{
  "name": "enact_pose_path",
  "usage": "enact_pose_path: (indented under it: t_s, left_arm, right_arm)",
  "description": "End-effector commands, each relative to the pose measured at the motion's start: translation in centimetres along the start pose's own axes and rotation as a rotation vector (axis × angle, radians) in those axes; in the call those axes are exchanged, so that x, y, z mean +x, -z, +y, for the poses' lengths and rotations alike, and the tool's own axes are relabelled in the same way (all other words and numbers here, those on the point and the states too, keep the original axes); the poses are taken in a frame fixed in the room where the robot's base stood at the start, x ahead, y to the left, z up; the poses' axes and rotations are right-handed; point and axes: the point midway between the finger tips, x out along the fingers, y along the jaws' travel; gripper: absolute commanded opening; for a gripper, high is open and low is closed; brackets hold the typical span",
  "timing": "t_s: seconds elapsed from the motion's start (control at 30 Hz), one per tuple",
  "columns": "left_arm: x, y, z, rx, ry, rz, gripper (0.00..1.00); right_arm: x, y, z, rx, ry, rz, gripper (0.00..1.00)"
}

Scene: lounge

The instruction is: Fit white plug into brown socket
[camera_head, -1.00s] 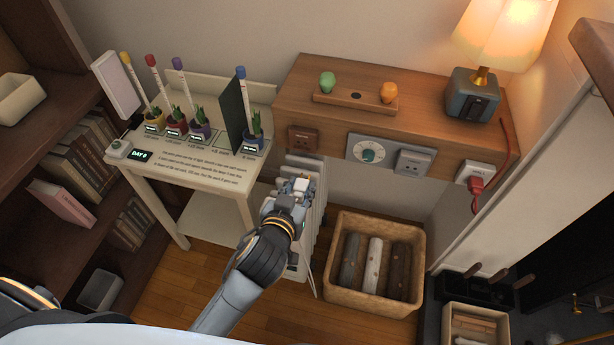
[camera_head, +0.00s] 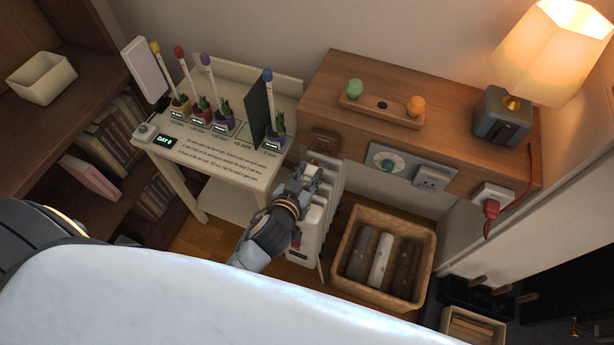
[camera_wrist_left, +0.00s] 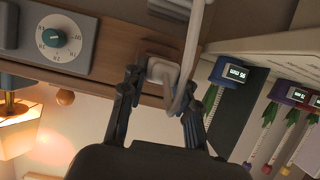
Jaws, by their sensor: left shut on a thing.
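The brown socket (camera_head: 326,139) is on the front of the wooden cabinet, left of the dial plate. My left gripper (camera_head: 308,177) is just below and in front of it in the head view. In the left wrist view the gripper (camera_wrist_left: 162,82) is shut on the white plug (camera_wrist_left: 163,70), and a pale cable curves away from the plug. The plug is close to the cabinet front. Whether it touches the socket cannot be told, as the plug and fingers cover that area. My right gripper is not in view.
A white radiator (camera_head: 318,215) stands under the cabinet beside my left gripper. A dial plate (camera_head: 387,162), a grey socket (camera_head: 431,178) and a white socket with a red plug (camera_head: 492,206) are to the right. A plant table (camera_head: 222,160) is left; a log basket (camera_head: 425,262) is below right.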

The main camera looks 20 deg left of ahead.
Motion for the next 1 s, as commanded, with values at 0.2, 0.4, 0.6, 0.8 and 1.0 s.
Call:
enact_pose_path:
  t_s: [0.2,0.4,0.6,0.8,1.0]
  left_arm:
    - [1.1,0.5,0.0,0.002,0.001,0.001,0.00]
    - [2.0,0.9,0.0,0.002,0.000,0.002,0.00]
    - [2.9,1.2,0.0,0.001,0.000,0.001,0.00]
    - [3.9,1.6,0.0,0.001,0.000,0.002,0.00]
    - [3.9,1.7,0.0,0.000,0.000,0.000,0.00]
  right_arm:
    - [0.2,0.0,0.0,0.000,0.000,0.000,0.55]
    - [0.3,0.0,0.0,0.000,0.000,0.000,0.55]
    - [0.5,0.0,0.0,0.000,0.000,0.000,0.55]
    - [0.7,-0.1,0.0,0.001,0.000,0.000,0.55]
    - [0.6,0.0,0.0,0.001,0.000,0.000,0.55]
